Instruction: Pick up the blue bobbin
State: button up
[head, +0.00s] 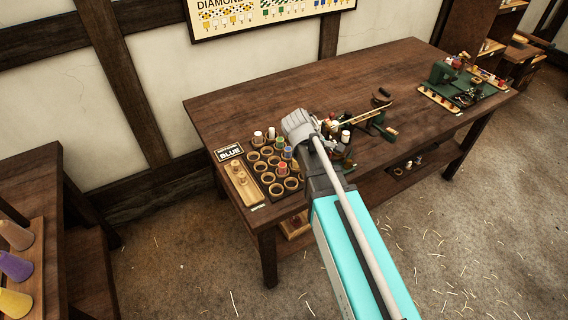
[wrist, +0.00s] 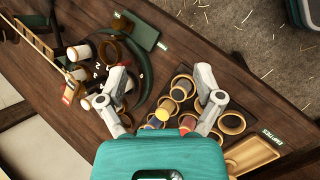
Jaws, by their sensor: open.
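The blue bobbin (head: 287,153) stands in a dark rack (head: 267,187) of round wooden rings on the workbench. In the wrist view a bobbin with a yellowish top and a bluish side (wrist: 155,122), which looks like the same one, is partly hidden by my gripper's body. My gripper (head: 297,124) is over the bench by the rack.
Red bobbins (head: 283,169) and white bobbins (head: 258,137) stand near the blue one. A green winding device (head: 377,124) is to the right. The bench's back left (head: 240,107) is clear.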

jog(key=w+a+f+n+t+h+b, duration=0.1)
jog(key=w+a+f+n+t+b, duration=0.1)
jog(key=w+a+f+n+b, duration=0.3)
jog(key=a+f+n+t+h+b, duration=0.1)
jog(key=a+n+h+b, duration=0.15)
jog(key=a, duration=0.35)
jog(key=n+t+b, duration=0.3)
jog(key=n+b, duration=0.3)
jog(key=b, duration=0.1)
send_near(285, 150)
jog(key=shift+s+a+f+h, duration=0.25)
jog(key=shift+s+a+h, duration=0.2)
jog(key=shift+s+a, duration=0.4)
jog(key=shift+a+r+t, duration=0.1)
jog(key=shift+a+t, duration=0.2)
jog(key=shift+t, duration=0.1)
jog(key=shift+d, duration=0.1)
jog(key=b+x, duration=0.2)
jog(key=x, duration=0.5)
jog(key=shift+b+x, duration=0.45)
jog(key=shift+x, duration=0.35)
jog(key=shift+d, duration=0.1)
